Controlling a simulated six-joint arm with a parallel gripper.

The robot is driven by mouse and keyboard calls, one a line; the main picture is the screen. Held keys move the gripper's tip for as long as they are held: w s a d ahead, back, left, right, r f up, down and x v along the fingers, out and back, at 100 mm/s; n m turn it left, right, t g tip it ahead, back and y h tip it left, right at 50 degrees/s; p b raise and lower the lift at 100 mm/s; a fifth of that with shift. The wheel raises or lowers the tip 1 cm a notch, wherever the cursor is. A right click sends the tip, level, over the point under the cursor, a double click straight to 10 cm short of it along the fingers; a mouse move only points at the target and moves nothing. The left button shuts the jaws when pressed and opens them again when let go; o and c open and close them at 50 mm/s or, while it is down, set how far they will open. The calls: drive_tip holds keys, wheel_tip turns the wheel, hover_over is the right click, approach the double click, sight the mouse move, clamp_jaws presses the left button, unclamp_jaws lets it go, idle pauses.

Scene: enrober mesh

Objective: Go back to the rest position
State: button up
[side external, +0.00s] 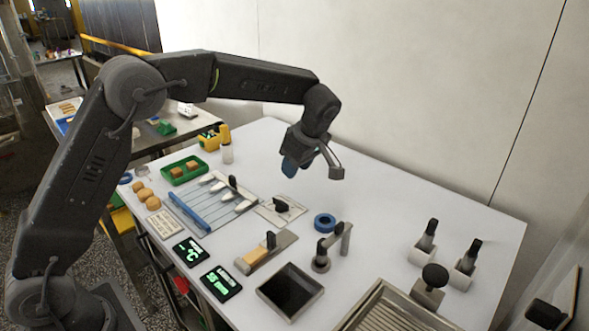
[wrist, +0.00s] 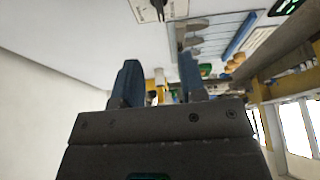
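My gripper (side external: 289,166) hangs in the air above the back part of the white table (side external: 385,205), clear of everything on it. In the wrist view its two blue fingers (wrist: 162,78) stand apart with nothing between them, so it is open and empty. The arm reaches across from the left with its wrist bent down. No marker for a rest position shows.
Below lie a rack of white-tipped tools (side external: 215,200), a green tray (side external: 185,170) and a blue ring (side external: 325,222). A dark square pan (side external: 290,290) is at the front. Black-handled tools (side external: 427,240) stand in holders at right. The table's back is clear.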

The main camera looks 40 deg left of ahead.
drive_tip(key=s+r+m+t+h, duration=0.2)
drive_tip(key=s+r+m, duration=0.75)
drive_tip(key=s, duration=0.45)
drive_tip(key=s+f+m+t+h, duration=0.2)
drive_tip(key=s+m, duration=0.6)
drive_tip(key=s, duration=0.8)
drive_tip(key=shift+s+d+m+t, duration=0.15)
drive_tip(key=shift+d+m+t, duration=0.25)
drive_tip(key=shift+t, duration=0.4)
